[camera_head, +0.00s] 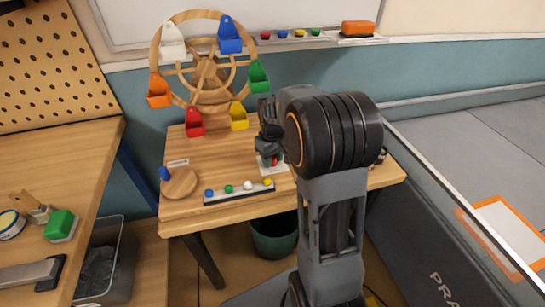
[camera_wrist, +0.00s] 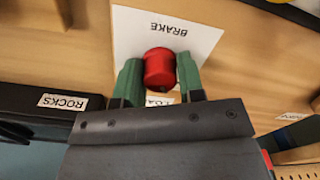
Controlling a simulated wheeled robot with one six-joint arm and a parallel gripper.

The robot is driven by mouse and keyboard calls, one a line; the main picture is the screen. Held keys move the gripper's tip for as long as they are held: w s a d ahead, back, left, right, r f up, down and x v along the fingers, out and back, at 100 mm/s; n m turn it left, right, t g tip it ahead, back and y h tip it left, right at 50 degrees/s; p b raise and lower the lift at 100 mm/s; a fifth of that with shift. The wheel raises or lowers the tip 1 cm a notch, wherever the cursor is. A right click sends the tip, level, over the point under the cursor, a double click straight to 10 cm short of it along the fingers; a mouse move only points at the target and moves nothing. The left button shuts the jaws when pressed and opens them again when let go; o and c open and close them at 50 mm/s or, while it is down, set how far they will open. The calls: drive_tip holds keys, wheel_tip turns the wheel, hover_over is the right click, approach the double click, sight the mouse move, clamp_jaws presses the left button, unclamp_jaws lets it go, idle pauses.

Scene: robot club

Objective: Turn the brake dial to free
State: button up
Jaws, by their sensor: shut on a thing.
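The brake dial (camera_wrist: 159,66) is a red knob on a white card (camera_wrist: 205,38) printed BRAKE, which appears upside down in the wrist view. My gripper (camera_wrist: 160,76) has its two green fingers on either side of the red dial, shut on it. A second label near the wrist edge is partly covered by the dial and gripper; only a few letters show. No FREE mark is readable. In the head view a bit of the red dial (camera_head: 274,161) shows beneath my gripper (camera_head: 268,155), largely hidden by my arm.
A wooden wheel (camera_head: 207,70) with several coloured buckets stands behind on the table (camera_head: 240,215). A strip with coloured buttons (camera_head: 238,193) lies in front of the dial. A wooden disc with a blue knob (camera_head: 180,184) is at the left.

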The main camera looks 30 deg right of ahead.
drive_tip(key=o, duration=0.9)
wheel_tip(320, 180, up, 14)
drive_tip(key=shift+f+p, duration=0.1)
drive_tip(key=shift+p, duration=1.1)
